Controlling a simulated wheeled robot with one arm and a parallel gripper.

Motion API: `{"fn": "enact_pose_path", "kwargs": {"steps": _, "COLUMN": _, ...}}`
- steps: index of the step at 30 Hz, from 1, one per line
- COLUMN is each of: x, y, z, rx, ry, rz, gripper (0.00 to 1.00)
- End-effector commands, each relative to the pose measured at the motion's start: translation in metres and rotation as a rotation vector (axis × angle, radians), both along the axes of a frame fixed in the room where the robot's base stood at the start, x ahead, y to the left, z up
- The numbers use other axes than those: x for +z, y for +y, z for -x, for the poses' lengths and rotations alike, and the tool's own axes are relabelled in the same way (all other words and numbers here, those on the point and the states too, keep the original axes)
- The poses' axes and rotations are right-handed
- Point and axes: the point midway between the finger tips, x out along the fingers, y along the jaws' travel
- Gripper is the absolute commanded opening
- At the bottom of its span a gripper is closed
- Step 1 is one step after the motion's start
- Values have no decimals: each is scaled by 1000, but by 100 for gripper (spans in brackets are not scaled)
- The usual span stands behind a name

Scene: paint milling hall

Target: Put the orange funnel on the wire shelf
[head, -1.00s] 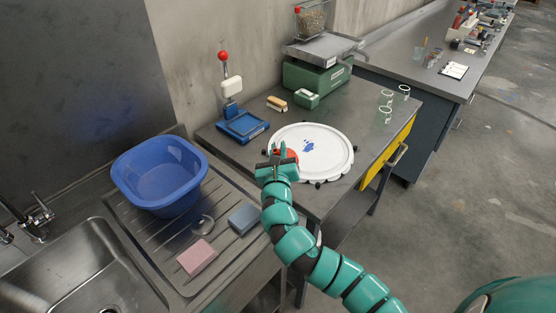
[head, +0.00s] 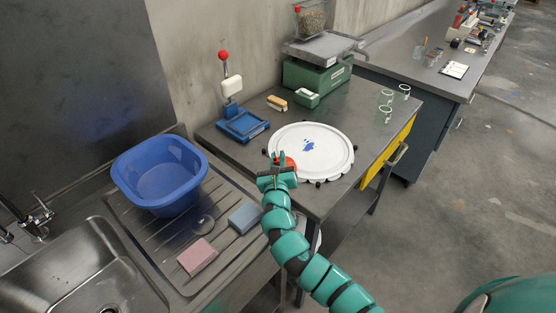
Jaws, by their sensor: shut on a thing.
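My gripper (head: 279,161) is at the front left edge of the round white lid-like disc. It is shut on an orange-red thing (head: 289,164), which looks like the orange funnel. Only a small part of it shows beside the fingers, and the gripper hides the rest. I cannot tell whether it touches the table or the disc. I cannot make out a wire shelf in this view.
The white disc (head: 325,143) with a blue smear lies on the grey table. Behind it stand a blue-based device (head: 242,126), a brush (head: 277,103) and a green scale (head: 312,77). A blue basin (head: 160,172) stands left on the drainboard.

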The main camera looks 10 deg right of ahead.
Motion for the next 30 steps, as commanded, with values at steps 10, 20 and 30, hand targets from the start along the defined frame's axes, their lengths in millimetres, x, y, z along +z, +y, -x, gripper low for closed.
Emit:
{"fn": "enact_pose_path", "kwargs": {"steps": 10, "x": -3, "y": 0, "z": 0, "rx": 0, "ry": 0, "rz": 0, "gripper": 38}}
{"fn": "enact_pose_path", "kwargs": {"steps": 20, "x": 0, "y": 1, "z": 5, "rx": 2, "ry": 0, "rz": 1, "gripper": 38}}
{"fn": "enact_pose_path", "kwargs": {"steps": 30, "x": -4, "y": 13, "z": 52, "rx": 5, "ry": 0, "rz": 2, "gripper": 38}}
